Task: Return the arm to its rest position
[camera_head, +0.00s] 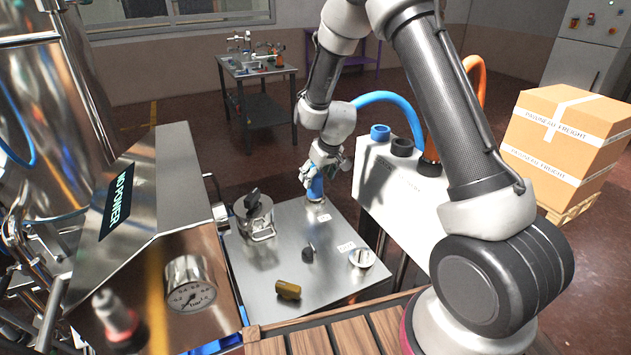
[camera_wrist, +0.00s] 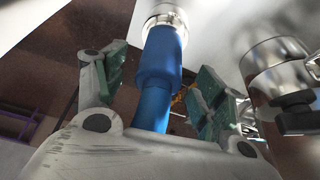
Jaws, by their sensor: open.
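My gripper (camera_head: 322,172) is above the far edge of the metal table (camera_head: 240,270), with my arm reaching down from the upper right. A blue cylindrical sleeve (camera_head: 315,188) stands upright just below the fingers. In the wrist view my gripper (camera_wrist: 161,68) has its green-padded fingers spread on either side of the blue sleeve (camera_wrist: 160,55), with visible gaps. The sleeve's end meets a silvery metal fitting (camera_wrist: 165,16). The sleeve is not clamped.
A lidded metal pot (camera_head: 254,220), a brass piece (camera_head: 288,290), a dark knob (camera_head: 308,254) and a round fitting (camera_head: 362,259) sit on the table. A white box with coloured sockets (camera_head: 385,185) stands to the right. A gauge machine (camera_head: 165,220) borders the left.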

